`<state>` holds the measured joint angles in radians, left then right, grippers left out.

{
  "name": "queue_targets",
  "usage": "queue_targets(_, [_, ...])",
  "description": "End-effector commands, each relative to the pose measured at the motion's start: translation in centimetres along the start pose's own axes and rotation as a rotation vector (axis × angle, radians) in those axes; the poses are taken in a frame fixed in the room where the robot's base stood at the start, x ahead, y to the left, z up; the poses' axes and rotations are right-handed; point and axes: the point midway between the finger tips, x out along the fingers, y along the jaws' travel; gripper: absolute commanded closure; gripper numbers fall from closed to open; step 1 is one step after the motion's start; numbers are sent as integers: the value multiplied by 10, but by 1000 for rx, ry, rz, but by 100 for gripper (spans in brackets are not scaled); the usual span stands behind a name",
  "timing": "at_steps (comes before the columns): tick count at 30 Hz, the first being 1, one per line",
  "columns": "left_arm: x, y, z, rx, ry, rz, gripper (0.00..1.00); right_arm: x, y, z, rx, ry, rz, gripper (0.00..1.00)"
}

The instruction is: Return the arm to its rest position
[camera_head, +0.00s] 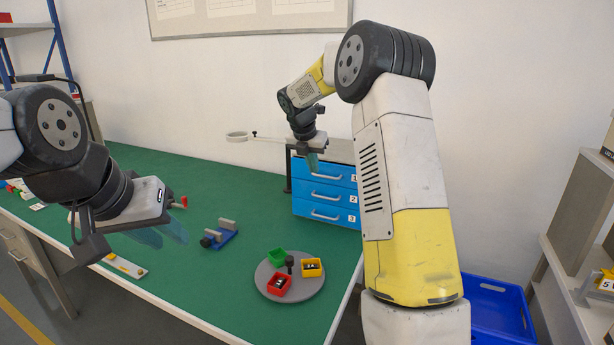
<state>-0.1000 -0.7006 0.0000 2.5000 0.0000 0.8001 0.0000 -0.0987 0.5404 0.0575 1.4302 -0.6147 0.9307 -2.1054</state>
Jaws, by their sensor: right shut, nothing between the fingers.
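My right arm comes up from the bottom right and reaches over the blue drawer unit (326,194). My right gripper (312,162) points down in front of the unit's top edge. It is shut with nothing between the fingers. My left gripper (160,237) hangs over the left part of the green bench (200,268), well apart from the right one. Its translucent fingers show side by side, and no object shows between them. I cannot tell how far apart they stand.
A blue crate (497,310) and a shelf (578,225) are at the right. The bench middle is mostly clear.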

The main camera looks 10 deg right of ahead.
Motion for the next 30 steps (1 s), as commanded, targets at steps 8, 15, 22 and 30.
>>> queue_targets(8, [0, 0, 0, 0, -1, 0, 69, -31, -6, -3, 61, 3, 10, 100])
queue_targets(15, [0, 0, 0, 0, -1, 0, 69, -108, -57, -43, 597, 62, 86, 100])
queue_targets(22, [0, 0, 0, 0, -1, 0, 69, -174, -120, -115, 1282, 196, 145, 100])
queue_targets(30, [0, 0, 0, 0, -1, 0, 69, -212, -180, -217, 2053, 432, 139, 100])
